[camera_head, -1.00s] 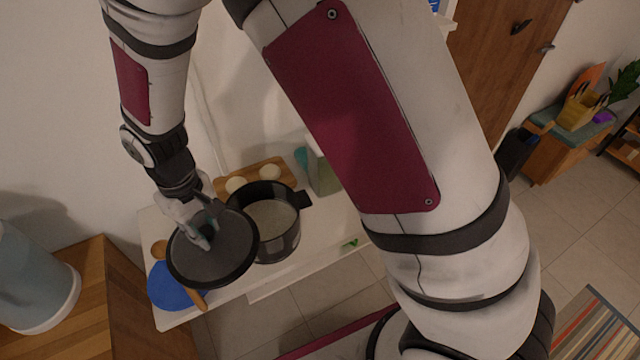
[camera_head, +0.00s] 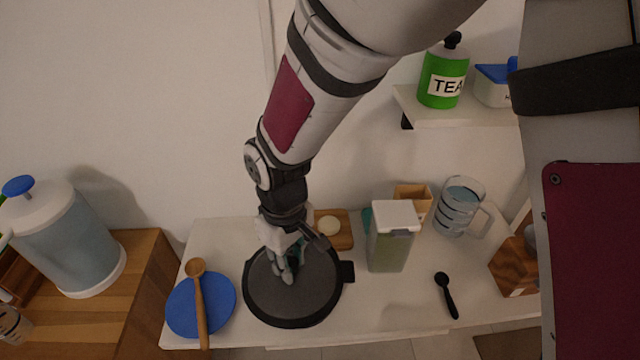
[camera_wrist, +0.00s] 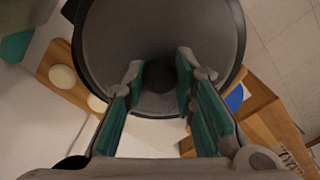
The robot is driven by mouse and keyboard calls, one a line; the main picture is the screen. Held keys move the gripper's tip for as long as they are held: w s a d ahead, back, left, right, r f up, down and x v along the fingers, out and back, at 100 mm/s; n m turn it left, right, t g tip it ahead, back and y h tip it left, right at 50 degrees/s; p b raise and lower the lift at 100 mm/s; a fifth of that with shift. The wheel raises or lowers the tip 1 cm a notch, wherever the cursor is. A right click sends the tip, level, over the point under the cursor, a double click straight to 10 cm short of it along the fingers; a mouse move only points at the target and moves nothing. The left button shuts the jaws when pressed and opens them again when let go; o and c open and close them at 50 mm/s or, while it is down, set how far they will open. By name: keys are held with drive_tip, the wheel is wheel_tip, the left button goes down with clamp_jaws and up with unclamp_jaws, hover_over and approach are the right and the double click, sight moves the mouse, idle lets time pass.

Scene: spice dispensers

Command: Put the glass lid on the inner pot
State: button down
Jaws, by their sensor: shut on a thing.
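The round dark glass lid (camera_head: 312,296) is in my gripper (camera_head: 286,272), which is shut on its knob from above. The lid lies over the inner pot and hides nearly all of it; a black side handle of the pot (camera_head: 347,271) sticks out at the right. I cannot tell whether the lid rests on the rim or hovers just above it. In the wrist view the lid (camera_wrist: 215,30) fills the upper middle, with its dark knob between the green-padded fingers of my gripper (camera_wrist: 160,72).
On the white table, a blue plate (camera_head: 183,312) with a wooden spoon (camera_head: 201,310) lies left of the pot. A green-filled container (camera_head: 388,250), a glass measuring jug (camera_head: 455,207) and a black spoon (camera_head: 447,295) are to the right. A wooden board (camera_head: 345,238) is behind.

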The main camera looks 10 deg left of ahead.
drive_tip(key=w+b, duration=0.1)
drive_tip(key=w, duration=0.1)
drive_tip(key=w+b, duration=0.1)
drive_tip(key=w, duration=0.1)
drive_tip(key=shift+w+a+f, duration=0.1)
drive_tip(key=shift+w+f, duration=0.1)
drive_tip(key=shift+w, duration=0.05)
drive_tip(key=f+b, duration=0.2)
drive_tip(key=f, duration=0.1)
drive_tip(key=shift+w+f, duration=0.3)
drive_tip(key=shift+w, duration=0.05)
drive_tip(key=shift+s, duration=0.1)
drive_tip(key=c, duration=1.3)
unclamp_jaws()
